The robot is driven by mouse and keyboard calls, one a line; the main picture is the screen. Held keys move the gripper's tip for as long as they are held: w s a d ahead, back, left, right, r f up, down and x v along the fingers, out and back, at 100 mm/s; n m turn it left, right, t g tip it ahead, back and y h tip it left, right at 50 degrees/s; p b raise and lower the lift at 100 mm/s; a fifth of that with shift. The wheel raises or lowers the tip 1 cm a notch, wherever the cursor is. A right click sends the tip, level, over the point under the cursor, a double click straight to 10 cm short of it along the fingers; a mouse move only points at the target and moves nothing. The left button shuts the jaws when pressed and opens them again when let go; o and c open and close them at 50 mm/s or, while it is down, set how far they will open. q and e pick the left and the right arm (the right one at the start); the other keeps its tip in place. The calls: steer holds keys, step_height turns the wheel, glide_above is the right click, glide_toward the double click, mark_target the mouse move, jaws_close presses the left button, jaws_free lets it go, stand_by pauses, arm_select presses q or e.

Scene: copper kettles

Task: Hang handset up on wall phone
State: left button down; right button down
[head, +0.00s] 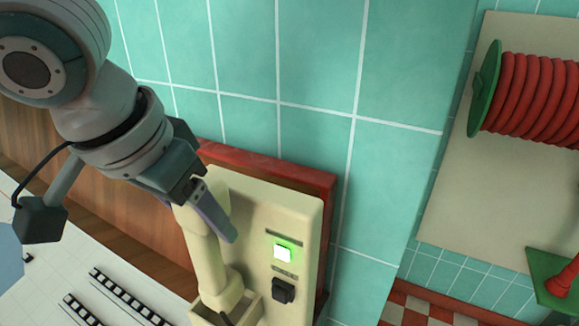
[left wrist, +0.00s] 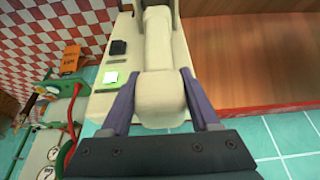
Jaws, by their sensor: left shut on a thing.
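The cream handset (head: 203,255) stands nearly upright against the left part of the cream wall phone (head: 300,215). Its lower end is at the box-like cradle (head: 252,308) at the bottom of the phone; I cannot tell whether it is fully seated. My left gripper (head: 218,222) is shut on the handset's upper end. In the left wrist view, the purple fingers (left wrist: 161,104) lie on either side of the handset's thick end (left wrist: 160,92). The far finger is hidden in the head view. My right gripper is not in view.
The phone has a lit green-white button (head: 284,252) and a black switch (head: 283,291). It is mounted on a red-edged backboard (head: 270,167) by a teal tiled wall. A red hose reel (head: 525,95) is at right. Film-like strips (head: 118,295) lie on the white surface at lower left.

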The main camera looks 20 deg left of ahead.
mark_target(208, 249)
arm_select(q)
steer(key=shift+f+b, duration=1.2)
steer(key=shift+f, duration=1.4)
stand_by(1.5)
steer(key=shift+c, duration=0.2)
jaws_free()
steer(key=shift+o, duration=0.2)
steer(key=p+v, duration=0.8)
steer(key=p, duration=0.2)
stand_by(0.9)
stand_by(0.8)
